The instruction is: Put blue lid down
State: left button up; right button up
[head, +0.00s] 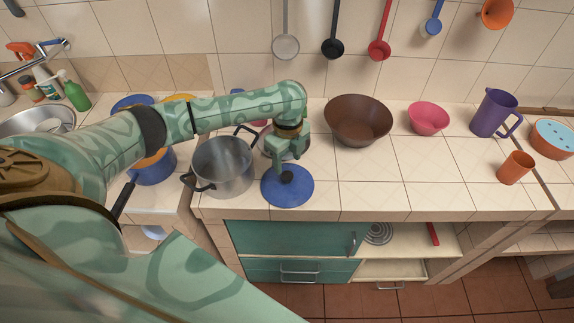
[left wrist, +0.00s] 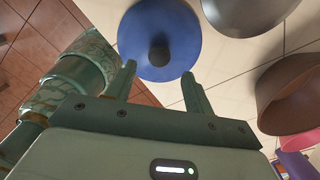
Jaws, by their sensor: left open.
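The blue lid (head: 299,190) lies flat on the tiled counter, close to its front edge, just right of the steel pot (head: 222,168). It has a dark round knob in its middle. My left gripper (head: 287,169) is above the back part of the lid. In the left wrist view the lid (left wrist: 158,22) is beyond the fingertips of my left gripper (left wrist: 158,76). The two fingers are apart with nothing between them, and the knob is a little beyond them. My right gripper is in neither view.
A brown bowl (head: 358,122), a pink bowl (head: 428,118), a purple jug (head: 495,113) and an orange cup (head: 515,168) stand to the right. A blue pot (head: 153,168) is at the left. The counter right of the lid (head: 370,185) is clear.

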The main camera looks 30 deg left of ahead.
aim_at(287, 174)
pick_arm(q)
notch_tip(287, 174, up, 7)
jog(key=p, duration=0.1)
jog(key=shift+p, duration=0.3)
jog(key=shift+f, duration=0.1)
